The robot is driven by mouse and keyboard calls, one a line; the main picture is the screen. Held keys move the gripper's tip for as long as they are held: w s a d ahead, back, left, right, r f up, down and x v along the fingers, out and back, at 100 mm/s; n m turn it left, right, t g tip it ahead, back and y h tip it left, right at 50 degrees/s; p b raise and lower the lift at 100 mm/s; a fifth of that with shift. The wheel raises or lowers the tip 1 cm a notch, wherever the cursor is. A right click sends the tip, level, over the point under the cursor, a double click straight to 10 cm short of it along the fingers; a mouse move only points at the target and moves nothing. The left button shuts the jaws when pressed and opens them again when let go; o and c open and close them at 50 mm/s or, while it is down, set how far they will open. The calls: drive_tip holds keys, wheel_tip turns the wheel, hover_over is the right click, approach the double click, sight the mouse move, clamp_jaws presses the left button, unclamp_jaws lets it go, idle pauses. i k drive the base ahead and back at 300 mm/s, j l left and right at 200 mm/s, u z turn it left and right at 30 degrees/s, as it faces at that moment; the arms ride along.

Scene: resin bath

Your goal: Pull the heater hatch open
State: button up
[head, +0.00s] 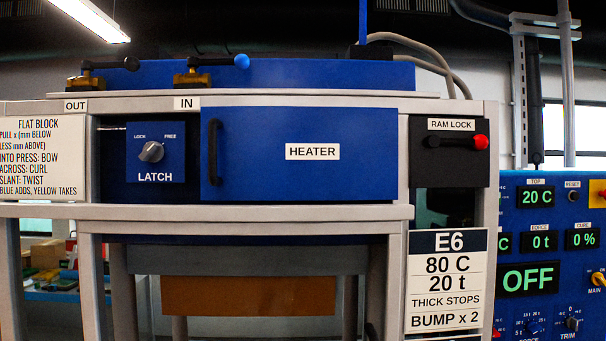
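The heater hatch (300,153) is a wide blue panel labelled HEATER in the head view. It sits flush in the grey frame and looks closed. A black vertical bar handle (214,152) is on its left side. Left of the hatch is a blue latch plate (155,155) labelled LATCH, with a grey knob (151,151) between the marks LOCK and FREE. The knob's pointer seems to lean up and right, toward FREE, but it is small. My gripper is not in view.
A grey ledge (250,213) runs below the hatch. Two valves with a black handle (104,65) and a blue-tipped handle (218,62) stand above. A ram lock box (450,152) with a red knob is at right, beside a blue control panel (550,250). The space before the hatch looks clear.

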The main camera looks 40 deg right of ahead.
sight(279, 153)
drive_tip(key=z, duration=1)
